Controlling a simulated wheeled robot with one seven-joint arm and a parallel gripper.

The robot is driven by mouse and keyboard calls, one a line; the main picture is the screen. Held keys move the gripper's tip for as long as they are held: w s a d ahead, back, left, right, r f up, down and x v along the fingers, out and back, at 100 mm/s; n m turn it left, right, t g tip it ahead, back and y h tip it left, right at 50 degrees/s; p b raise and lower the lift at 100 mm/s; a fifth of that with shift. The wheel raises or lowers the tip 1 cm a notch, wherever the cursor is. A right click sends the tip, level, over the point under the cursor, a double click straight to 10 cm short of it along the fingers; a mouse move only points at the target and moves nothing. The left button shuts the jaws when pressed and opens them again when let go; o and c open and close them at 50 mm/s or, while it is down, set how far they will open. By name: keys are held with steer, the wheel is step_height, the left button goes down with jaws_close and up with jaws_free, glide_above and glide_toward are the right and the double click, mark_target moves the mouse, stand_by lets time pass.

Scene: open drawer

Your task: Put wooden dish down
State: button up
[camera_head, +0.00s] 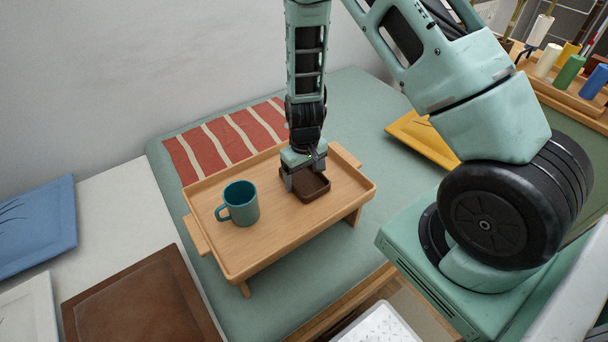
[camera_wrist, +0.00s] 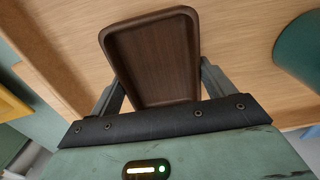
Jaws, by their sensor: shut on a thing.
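The wooden dish (camera_head: 313,188) is a small dark brown rectangular tray with a raised rim. It is at the right part of the light wooden bed tray (camera_head: 268,229), on or just above its surface; I cannot tell which. My gripper (camera_head: 304,178) points down over the dish and is shut on it. In the wrist view the dish (camera_wrist: 152,58) sits between the two fingers (camera_wrist: 160,88) and is empty. The gripper hides part of the dish in the head view.
A teal mug (camera_head: 239,204) stands on the bed tray left of the dish; its edge shows in the wrist view (camera_wrist: 300,50). A striped red and cream cloth (camera_head: 222,141) lies behind the tray. A yellow panel (camera_head: 423,137) lies to the right. Bare tray surface surrounds the mug.

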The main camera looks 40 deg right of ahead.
mark_target(304, 182)
steer(key=shift+f, duration=0.15)
steer(key=o, duration=0.9)
step_height(304, 182, up, 12)
steer(key=p, duration=0.1)
steer(key=s+a+r+n+y, duration=0.1)
steer(key=s+a+r+n, duration=0.1)
steer(key=s+a+r, duration=0.5)
steer(key=s+a+r+n+y, duration=0.1)
steer(key=s+a+r+n, duration=0.2)
steer(key=a, duration=0.5)
steer(key=s+a+r+n, duration=0.1)
steer(key=s+r, duration=0.1)
steer(key=s, duration=0.2)
steer(key=s+a+r+h, duration=0.1)
steer(key=s+r, duration=0.1)
steer(key=s, duration=0.2)
steer(key=s+a+r+n, duration=0.1)
steer(key=s+r, duration=0.1)
steer(key=s, duration=0.2)
steer(key=shift+a+r+n, duration=0.15)
steer(key=shift+a+n, duration=0.1)
steer(key=shift+n, duration=0.05)
